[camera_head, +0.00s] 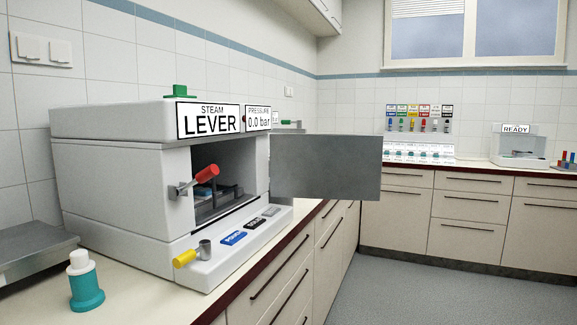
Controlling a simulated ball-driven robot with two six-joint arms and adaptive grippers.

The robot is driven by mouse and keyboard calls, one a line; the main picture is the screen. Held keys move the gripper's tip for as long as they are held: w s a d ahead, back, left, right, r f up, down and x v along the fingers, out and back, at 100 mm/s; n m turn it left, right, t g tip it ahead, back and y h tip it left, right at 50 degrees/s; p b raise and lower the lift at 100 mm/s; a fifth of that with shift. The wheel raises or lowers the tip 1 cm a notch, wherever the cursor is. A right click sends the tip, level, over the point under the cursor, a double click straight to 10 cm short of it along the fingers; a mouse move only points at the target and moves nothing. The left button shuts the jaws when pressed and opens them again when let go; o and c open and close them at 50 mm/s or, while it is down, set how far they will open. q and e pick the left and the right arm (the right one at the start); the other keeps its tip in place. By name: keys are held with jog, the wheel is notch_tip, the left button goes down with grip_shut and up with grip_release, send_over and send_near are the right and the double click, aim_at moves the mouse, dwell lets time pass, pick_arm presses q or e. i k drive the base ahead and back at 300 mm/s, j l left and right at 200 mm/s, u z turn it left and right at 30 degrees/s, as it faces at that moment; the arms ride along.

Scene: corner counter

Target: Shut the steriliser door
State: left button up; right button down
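The steriliser (115,185) is a white box on the left counter, with signs reading "STEAM LEVER" and "PRESSURE 0.0 bar". Its grey door (325,168) stands wide open, swung out to the right of the opening and over the counter's front edge. The chamber (225,180) is exposed, with a dark rack and something blue inside. A lever with a red grip (205,173) sits at the left of the opening. Neither of my grippers is in view.
A teal bottle with a white cap (86,282) stands on the counter in front of the steriliser, near a grey metal tray (38,248). A back counter holds coloured items (418,118) and a device marked "READY" (518,148). The floor (430,295) is clear.

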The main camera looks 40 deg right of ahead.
aim_at(340, 167)
jog(key=l+u, duration=0.15)
jog(key=u, duration=0.2)
jog(key=i+l+u, duration=0.1)
jog(key=u, duration=0.25)
jog(key=l+u, duration=0.5)
jog(key=l, duration=0.25)
jog(key=k+l+u, duration=0.15)
jog(key=l, duration=0.25)
jog(key=l+u, duration=0.2)
jog(key=l, duration=0.25)
jog(key=k+l+u, duration=0.15)
jog(key=l, duration=0.25)
jog(key=k+l+u, duration=0.2)
jog(key=l, duration=0.2)
jog(key=k+l, duration=0.15)
jog(key=l, duration=0.25)
jog(key=k+l, duration=0.1)
jog(key=l, duration=0.3)
jog(key=k+l, duration=0.15)
jog(key=l, duration=0.25)
jog(key=k+l, duration=0.1)
jog(key=l, duration=0.3)
jog(key=k+l+u, duration=0.1)
jog(key=l, duration=0.3)
jog(key=k+l, duration=0.2)
jog(key=l, duration=0.2)
jog(key=k+l, duration=0.1)
jog(key=l, duration=0.3)
